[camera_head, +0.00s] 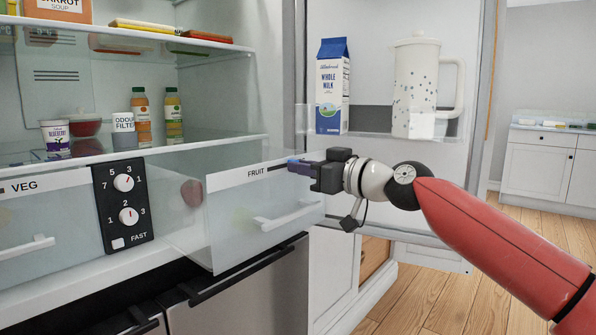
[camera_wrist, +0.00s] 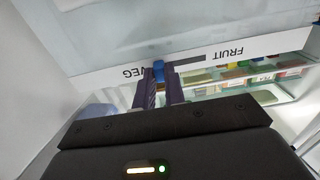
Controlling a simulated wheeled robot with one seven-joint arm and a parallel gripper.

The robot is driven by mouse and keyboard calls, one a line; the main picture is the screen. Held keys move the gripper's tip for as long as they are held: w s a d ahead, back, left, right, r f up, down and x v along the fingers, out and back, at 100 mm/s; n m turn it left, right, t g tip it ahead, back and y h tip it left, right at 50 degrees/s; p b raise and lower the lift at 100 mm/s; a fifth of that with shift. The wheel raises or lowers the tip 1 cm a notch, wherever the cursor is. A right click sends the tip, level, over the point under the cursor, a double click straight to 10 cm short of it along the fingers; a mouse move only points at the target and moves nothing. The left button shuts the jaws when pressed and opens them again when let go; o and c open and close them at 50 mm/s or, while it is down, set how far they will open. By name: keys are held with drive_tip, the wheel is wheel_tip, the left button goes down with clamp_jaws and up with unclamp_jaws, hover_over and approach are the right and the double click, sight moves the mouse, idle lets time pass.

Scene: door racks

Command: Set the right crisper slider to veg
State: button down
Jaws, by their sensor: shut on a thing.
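The right crisper drawer (camera_head: 265,210) stands pulled out, with a white label strip along its top front edge. In the head view the word FRUIT and a short dark slot show on the strip; my gripper (camera_head: 294,166) hides the rest. In the wrist view, which is upside down, the strip (camera_wrist: 100,80) reads FRUIT at right and VEG at left. The blue slider (camera_wrist: 158,70) sits at the VEG end of the dark slot (camera_wrist: 190,60). My gripper's purple fingers (camera_wrist: 159,84) are shut on it.
A control panel (camera_head: 125,208) with two dials stands left of the drawer, beside the left crisper drawer (camera_head: 40,235). The open fridge door at right holds a milk carton (camera_head: 332,88) and a speckled pitcher (camera_head: 417,85). Bottles and jars stand on the shelf above.

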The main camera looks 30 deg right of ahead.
drive_tip(key=shift+d, duration=0.15)
drive_tip(key=c, duration=1.4)
unclamp_jaws()
drive_tip(key=shift+c, duration=0.2)
drive_tip(key=b+v, duration=0.1)
drive_tip(key=v, duration=0.6)
drive_tip(key=shift+s+d, duration=0.15)
drive_tip(key=shift+s, duration=0.2)
